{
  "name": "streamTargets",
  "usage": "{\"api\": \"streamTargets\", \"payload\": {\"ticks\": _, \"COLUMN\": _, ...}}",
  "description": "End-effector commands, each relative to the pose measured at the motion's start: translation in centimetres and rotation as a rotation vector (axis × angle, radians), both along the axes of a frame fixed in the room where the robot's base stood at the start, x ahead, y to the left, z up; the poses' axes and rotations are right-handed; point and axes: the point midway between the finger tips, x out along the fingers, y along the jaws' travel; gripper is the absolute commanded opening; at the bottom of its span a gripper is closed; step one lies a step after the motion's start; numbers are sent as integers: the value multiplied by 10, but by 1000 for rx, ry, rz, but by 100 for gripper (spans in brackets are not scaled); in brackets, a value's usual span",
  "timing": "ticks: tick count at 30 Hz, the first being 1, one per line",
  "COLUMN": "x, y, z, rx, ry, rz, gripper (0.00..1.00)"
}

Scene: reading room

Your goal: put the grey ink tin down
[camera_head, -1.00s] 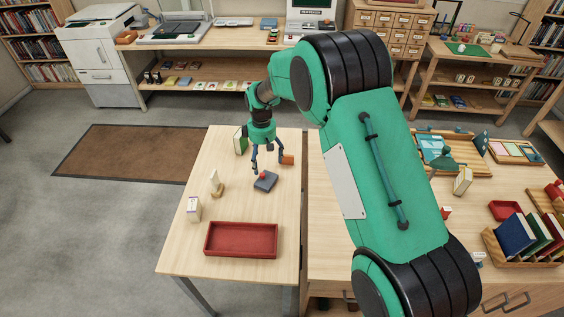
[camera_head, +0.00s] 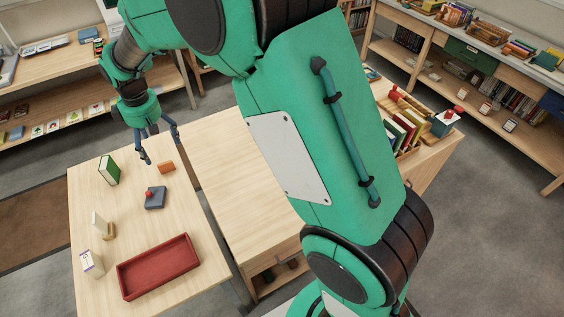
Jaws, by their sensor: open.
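The grey ink tin (camera_head: 155,198), a squat dark grey block with a small red knob on top, rests on the light wooden table (camera_head: 190,220) at the left. My gripper (camera_head: 162,153) is open, its blue-grey fingers spread apart with nothing between them. It hangs above the far end of the table, beyond the tin and clear of it.
A small orange block (camera_head: 166,168) lies behind the tin, and a green book (camera_head: 110,170) stands to its left. A red tray (camera_head: 158,266) is at the near end. A white box (camera_head: 92,263) and a pale upright item (camera_head: 102,226) stand at the left edge.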

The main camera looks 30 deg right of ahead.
Motion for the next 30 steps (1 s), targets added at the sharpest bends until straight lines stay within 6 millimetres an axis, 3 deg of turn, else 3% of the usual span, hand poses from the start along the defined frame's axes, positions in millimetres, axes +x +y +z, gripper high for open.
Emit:
{"api": "streamTargets", "payload": {"ticks": 1, "x": -8, "y": -11, "z": 16, "rx": 6, "ry": -13, "rz": -27, "gripper": 85}}
{"api": "streamTargets", "payload": {"ticks": 6, "x": -39, "y": -45, "z": 60, "rx": 26, "ry": -47, "rz": -120, "gripper": 85}}
{"api": "streamTargets", "payload": {"ticks": 15, "x": -104, "y": -100, "z": 121, "rx": 63, "ry": -108, "rz": -282, "gripper": 85}}
{"api": "streamTargets", "payload": {"ticks": 24, "x": -178, "y": -148, "z": 161, "rx": 104, "ry": -170, "rz": -442, "gripper": 85}}
{"api": "streamTargets", "payload": {"ticks": 30, "x": -231, "y": -174, "z": 177, "rx": 133, "ry": -211, "rz": -548, "gripper": 85}}
